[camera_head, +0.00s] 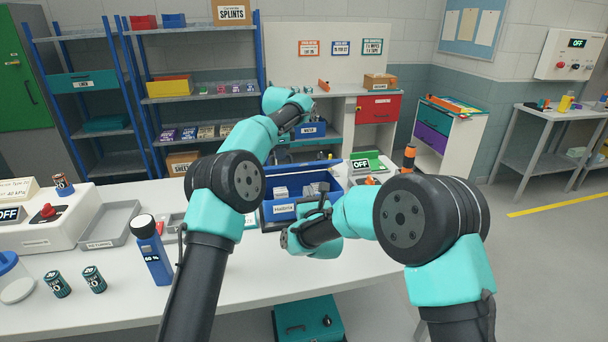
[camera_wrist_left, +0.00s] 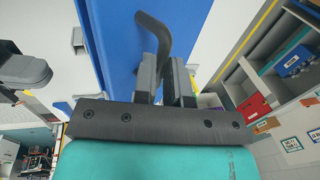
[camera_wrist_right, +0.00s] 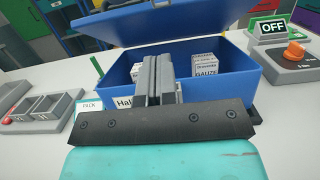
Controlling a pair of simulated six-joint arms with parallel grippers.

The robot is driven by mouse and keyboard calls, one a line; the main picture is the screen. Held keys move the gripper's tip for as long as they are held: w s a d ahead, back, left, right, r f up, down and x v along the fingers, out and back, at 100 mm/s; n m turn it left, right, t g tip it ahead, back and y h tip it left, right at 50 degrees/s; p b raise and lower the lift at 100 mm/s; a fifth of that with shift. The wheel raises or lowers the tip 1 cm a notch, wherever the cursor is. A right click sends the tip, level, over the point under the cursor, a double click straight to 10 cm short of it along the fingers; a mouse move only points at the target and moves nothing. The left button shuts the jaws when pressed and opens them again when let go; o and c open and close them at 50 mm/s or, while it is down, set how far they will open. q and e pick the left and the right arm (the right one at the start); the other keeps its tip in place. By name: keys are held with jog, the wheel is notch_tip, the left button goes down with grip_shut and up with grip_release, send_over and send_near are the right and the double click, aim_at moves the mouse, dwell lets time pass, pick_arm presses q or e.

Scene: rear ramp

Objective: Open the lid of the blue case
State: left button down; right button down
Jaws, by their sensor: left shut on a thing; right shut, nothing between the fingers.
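The blue case (camera_head: 275,214) stands on the white table with its lid raised; white boxes show inside. In the right wrist view the case (camera_wrist_right: 215,90) has its blue lid (camera_wrist_right: 150,20) tilted up along the far side. My left gripper (camera_wrist_left: 165,62) is shut on the dark bent handle (camera_wrist_left: 154,30) of the lid (camera_wrist_left: 115,30). In the head view its fingers are hidden behind the arm. My right gripper (camera_wrist_right: 158,60) is shut and empty at the front of the case, partly covering the label. In the head view its dark fingers (camera_head: 320,192) are small.
Grey trays (camera_head: 110,222), a blue bottle (camera_head: 151,250) and several cans (camera_head: 93,279) stand to the left. The table's front is mostly clear.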

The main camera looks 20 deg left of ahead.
pick_arm(q)
jog(key=shift+a+f, duration=0.1)
jog(key=shift+f, duration=0.05)
pick_arm(e)
jog(key=x, duration=0.3)
jog(key=shift+w+a+r, duration=0.15)
jog(key=shift+w+r, duration=0.1)
jog(key=shift+w, duration=0.1)
jog(key=r, duration=0.1)
jog(key=w+a+r, duration=0.1)
jog(key=r, duration=0.1)
jog(key=shift+w, duration=0.35)
